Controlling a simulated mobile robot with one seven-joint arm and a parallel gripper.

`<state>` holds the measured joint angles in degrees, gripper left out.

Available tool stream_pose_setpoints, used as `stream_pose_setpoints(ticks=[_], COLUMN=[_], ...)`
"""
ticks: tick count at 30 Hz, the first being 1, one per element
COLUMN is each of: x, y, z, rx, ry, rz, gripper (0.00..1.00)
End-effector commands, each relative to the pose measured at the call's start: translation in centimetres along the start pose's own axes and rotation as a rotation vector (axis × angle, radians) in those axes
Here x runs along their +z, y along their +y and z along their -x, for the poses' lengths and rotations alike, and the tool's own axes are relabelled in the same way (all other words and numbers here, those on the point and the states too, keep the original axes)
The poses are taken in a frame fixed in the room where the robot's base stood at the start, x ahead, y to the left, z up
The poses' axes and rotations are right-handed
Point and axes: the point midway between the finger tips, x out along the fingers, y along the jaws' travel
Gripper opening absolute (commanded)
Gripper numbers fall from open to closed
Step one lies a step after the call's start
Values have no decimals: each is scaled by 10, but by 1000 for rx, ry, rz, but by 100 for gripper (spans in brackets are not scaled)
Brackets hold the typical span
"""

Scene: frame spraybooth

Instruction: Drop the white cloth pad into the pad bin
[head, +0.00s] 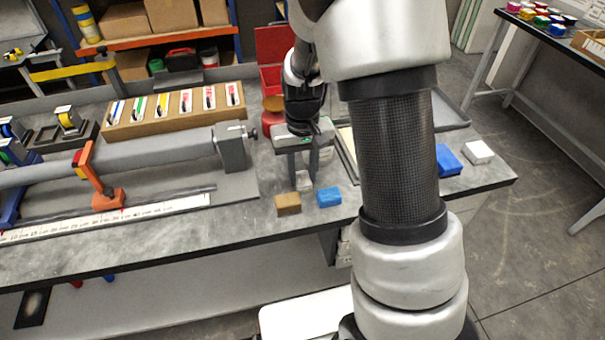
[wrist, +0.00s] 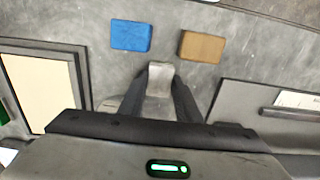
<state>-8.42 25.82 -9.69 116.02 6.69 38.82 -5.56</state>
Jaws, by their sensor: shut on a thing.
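My gripper (head: 303,178) points down over the grey bench, between the pipe clamp and my own arm link. Its fingers are shut on a small whitish pad (head: 304,182), taken to be the white cloth pad. In the wrist view the pad (wrist: 160,72) shows between the fingertips. A brown block (head: 288,204) and a blue block (head: 329,197) lie on the bench near the front edge, just in front of the pad. They also show in the wrist view, the blue one (wrist: 131,35) and the brown one (wrist: 202,46). I cannot tell which container is the pad bin.
A long grey tube (head: 130,160) lies in supports on the left. A wooden rack (head: 175,117) of coloured cards stands behind it. A red box (head: 271,80) is at the back. A blue item (head: 447,160) and a white block (head: 478,152) sit at the right end.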

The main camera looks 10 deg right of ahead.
Motion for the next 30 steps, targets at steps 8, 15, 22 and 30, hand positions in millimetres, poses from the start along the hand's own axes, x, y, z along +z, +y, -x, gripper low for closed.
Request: stream_pose_setpoints(ticks=[8, 15, 22, 30], x=[0, 0, 0, -2], y=[0, 0, 0, 0], z=[-2, -4, -3, 28], rx=[0, 0, 0, -1], ry=[1, 1, 1, 7], rz=[0, 0, 0, 0], gripper=[12, 49, 49, 49])
